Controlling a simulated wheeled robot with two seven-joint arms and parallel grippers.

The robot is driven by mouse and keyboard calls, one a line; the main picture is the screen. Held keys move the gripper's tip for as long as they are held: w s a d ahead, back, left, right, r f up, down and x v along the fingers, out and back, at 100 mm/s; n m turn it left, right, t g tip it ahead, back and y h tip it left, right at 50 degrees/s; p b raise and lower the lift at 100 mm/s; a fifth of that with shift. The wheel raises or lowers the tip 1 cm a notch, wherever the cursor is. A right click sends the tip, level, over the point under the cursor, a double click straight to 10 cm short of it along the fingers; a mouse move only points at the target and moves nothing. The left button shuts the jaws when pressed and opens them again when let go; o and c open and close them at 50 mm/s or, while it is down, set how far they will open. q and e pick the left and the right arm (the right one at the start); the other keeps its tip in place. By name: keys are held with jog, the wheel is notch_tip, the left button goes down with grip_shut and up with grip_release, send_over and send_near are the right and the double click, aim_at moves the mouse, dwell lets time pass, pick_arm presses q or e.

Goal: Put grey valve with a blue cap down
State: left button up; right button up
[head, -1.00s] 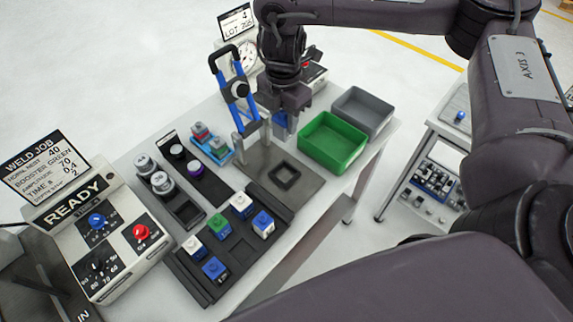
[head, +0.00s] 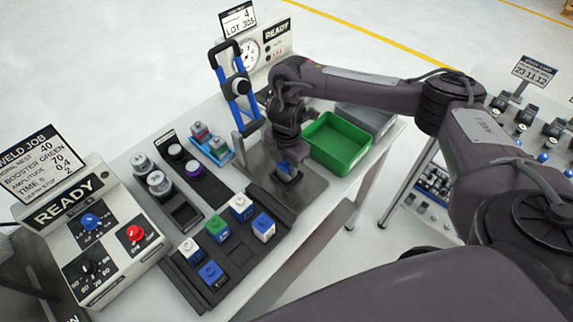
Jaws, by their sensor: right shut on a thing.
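My right gripper (head: 287,162) points down over the dark plate (head: 262,192) in front of the blue-framed press. The valve is at the black square nest on the plate; the gripper and valve hide most of that nest. I cannot tell whether the valve touches its bottom. My left gripper is not in view.
A green bin (head: 338,145) stands just right of the gripper, with a grey bin (head: 368,119) behind it. The press with blue uprights (head: 222,75) stands close on the left. A black tray (head: 190,268) with several capped blocks lies in front.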

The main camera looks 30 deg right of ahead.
jog(key=shift+f, duration=0.15)
jog(key=o, duration=1)
jog(key=shift+r, duration=0.25)
notch_tip(320, 180, up, 12)
jog(key=shift+f+p, duration=0.15)
jog(key=shift+p, duration=0.95)
